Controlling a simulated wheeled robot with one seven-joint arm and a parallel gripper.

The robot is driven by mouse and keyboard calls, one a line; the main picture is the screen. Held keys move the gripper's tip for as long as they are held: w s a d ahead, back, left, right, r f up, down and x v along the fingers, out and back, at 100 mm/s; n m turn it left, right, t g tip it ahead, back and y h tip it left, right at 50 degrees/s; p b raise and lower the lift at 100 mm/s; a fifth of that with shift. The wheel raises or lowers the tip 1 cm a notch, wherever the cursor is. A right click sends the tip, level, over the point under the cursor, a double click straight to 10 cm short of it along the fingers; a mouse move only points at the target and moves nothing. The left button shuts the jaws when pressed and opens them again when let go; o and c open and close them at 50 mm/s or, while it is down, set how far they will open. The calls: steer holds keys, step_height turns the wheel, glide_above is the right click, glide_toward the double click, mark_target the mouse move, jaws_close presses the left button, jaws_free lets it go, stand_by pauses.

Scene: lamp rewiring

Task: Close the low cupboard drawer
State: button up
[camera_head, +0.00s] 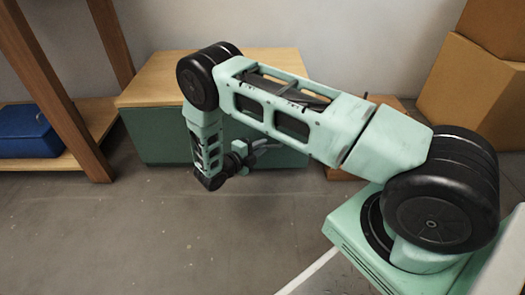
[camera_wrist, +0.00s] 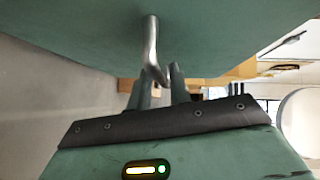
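The low cupboard (camera_head: 150,92) has a pale wood top and a dark green front, and stands against the back wall. My arm hides part of its front, and I cannot tell how far the drawer is out. In the wrist view the green drawer front (camera_wrist: 80,30) fills the top, with a bent silver handle (camera_wrist: 152,40) on it. My gripper (camera_wrist: 162,78) has its two fingers close together, one each side of the handle's near end, and looks shut on it. In the head view my gripper (camera_head: 262,146) is small, in front of the green front.
A wooden shelf unit (camera_head: 72,105) with a blue box (camera_head: 26,133) stands at the left. Cardboard boxes (camera_head: 470,85) are stacked at the right, near the wall. The grey floor (camera_head: 130,225) in front of the cupboard is clear.

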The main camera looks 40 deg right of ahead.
mark_target(258, 139)
steer(key=shift+w+d+f, duration=0.1)
steer(key=shift+d, duration=0.6)
jaws_close()
steer(key=shift+w+d, duration=0.65)
steer(key=shift+w, duration=0.35)
steer(key=shift+w+d, duration=0.6)
steer(key=shift+w, duration=0.35)
jaws_free()
steer(key=shift+d, duration=0.1)
steer(key=p+v, duration=0.6)
steer(key=v, duration=1.1)
steer(key=shift+s+a, duration=0.2)
steer(key=shift+a, duration=0.15)
